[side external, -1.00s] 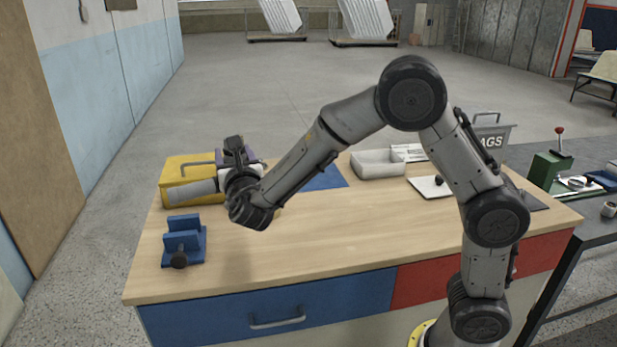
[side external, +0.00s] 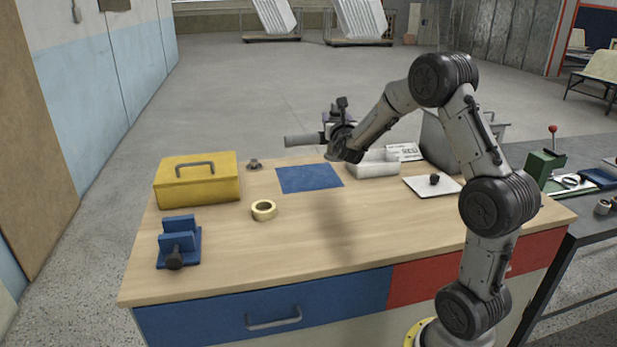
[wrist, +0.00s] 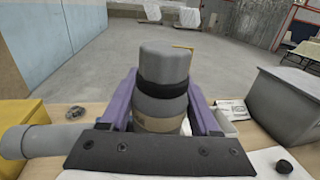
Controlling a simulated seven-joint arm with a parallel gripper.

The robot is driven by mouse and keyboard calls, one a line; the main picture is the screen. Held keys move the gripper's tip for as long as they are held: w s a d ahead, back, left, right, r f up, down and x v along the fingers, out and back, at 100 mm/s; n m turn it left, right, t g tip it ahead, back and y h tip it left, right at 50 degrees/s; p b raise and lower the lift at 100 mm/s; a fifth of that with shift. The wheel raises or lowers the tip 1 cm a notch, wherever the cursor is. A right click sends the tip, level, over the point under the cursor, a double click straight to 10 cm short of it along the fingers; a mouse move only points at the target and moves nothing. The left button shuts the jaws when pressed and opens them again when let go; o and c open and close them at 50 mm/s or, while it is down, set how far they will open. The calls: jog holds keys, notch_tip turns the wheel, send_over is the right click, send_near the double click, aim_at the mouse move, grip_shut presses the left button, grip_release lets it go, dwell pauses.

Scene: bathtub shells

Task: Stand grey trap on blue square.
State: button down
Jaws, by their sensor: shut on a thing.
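The grey trap (wrist: 165,70) is a bottle-shaped body with a black ring and a side pipe (wrist: 30,140). My gripper (wrist: 162,108) has its purple fingers shut on the body, seen upright in the wrist view. In the side view the pipe (side external: 303,140) sticks out left from my gripper (side external: 335,134), held up in the air. The blue square (side external: 310,178) lies flat and bare on the bench, lower in the picture than the trap. The wrist hides most of the trap body there.
A yellow toolbox (side external: 197,180), a small grey part (side external: 254,164), a tape roll (side external: 264,210) and a blue vise (side external: 179,243) are at left. A white tray (side external: 373,166), a white board (side external: 432,187) and a grey bin (side external: 440,140) are at right. The front middle is clear.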

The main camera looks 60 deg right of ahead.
jog(key=shift+s+d+f, duration=0.1)
jog(key=shift+d, duration=0.35)
jog(key=w+d+f, duration=0.8)
jog(key=w+f, duration=0.2)
jog(key=f, duration=0.2)
jog(key=shift+w+d+f, duration=0.15)
jog(key=shift+d+f, duration=0.2)
jog(key=shift+d, duration=0.05)
jog(key=shift+f, duration=0.2)
jog(key=shift+c, duration=0.6)
grip_release()
